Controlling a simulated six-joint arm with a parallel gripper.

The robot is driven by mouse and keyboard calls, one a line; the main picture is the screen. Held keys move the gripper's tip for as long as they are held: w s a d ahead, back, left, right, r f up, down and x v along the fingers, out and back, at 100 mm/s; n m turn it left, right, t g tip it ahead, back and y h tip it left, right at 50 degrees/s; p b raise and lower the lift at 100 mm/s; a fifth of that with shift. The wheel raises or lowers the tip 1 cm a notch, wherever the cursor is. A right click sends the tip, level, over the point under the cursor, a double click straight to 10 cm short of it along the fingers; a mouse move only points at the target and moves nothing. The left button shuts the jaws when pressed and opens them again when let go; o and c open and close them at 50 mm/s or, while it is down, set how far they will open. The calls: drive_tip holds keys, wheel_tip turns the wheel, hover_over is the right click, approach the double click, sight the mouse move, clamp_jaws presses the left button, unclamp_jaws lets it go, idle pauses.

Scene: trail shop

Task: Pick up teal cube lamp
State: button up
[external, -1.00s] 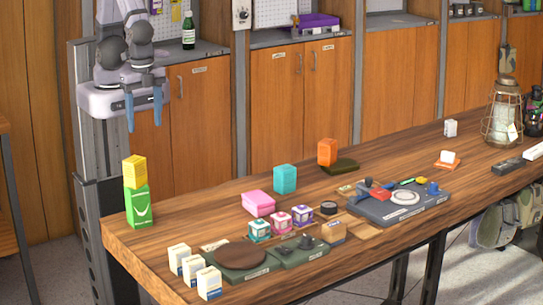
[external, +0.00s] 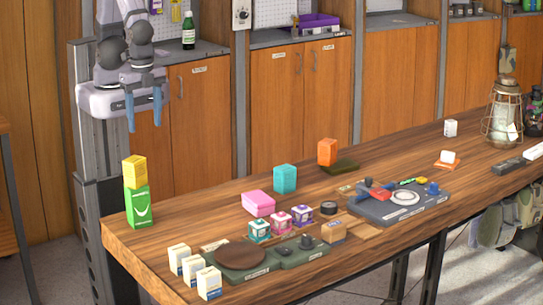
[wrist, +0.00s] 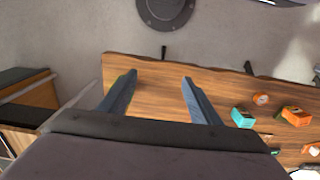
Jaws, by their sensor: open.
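A teal cube (external: 285,179) stands upright on the wooden table near its back edge, left of an orange block (external: 327,152). What looks like the same teal cube shows in the wrist view (wrist: 242,117), right of my fingers. My gripper (external: 145,108) hangs high at the left, up and to the left of the teal cube and well apart from it. Its two blue fingers are spread with nothing between them. In the wrist view my gripper (wrist: 152,90) points at bare table.
A yellow box (external: 134,172) sits on a green box (external: 139,207) at the table's left end. A pink box (external: 258,203) lies just in front-left of the teal cube. Small patterned boxes, a grey tray (external: 400,214) and a lantern (external: 503,120) stand farther right.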

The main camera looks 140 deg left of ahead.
drive_tip(key=shift+c, duration=1.3)
drive_tip(key=w+a+f+m+t+b, duration=0.3)
drive_tip(key=w+m+t+b, duration=0.3)
drive_tip(key=w+m+b, duration=0.5)
drive_tip(key=w+a+f+m+t+b, duration=0.4)
drive_tip(key=w+f+m+t+b, duration=0.1)
drive_tip(key=w+m+b, duration=0.7)
drive_tip(key=w+a+f+m+t+b, duration=0.4)
drive_tip(key=w+m+t+b, duration=0.3)
drive_tip(key=w+m+b, duration=0.5)
drive_tip(key=shift+w+a+f+m, duration=0.25)
drive_tip(key=shift+w+f+m, duration=0.1)
drive_tip(key=shift+w+m, duration=0.15)
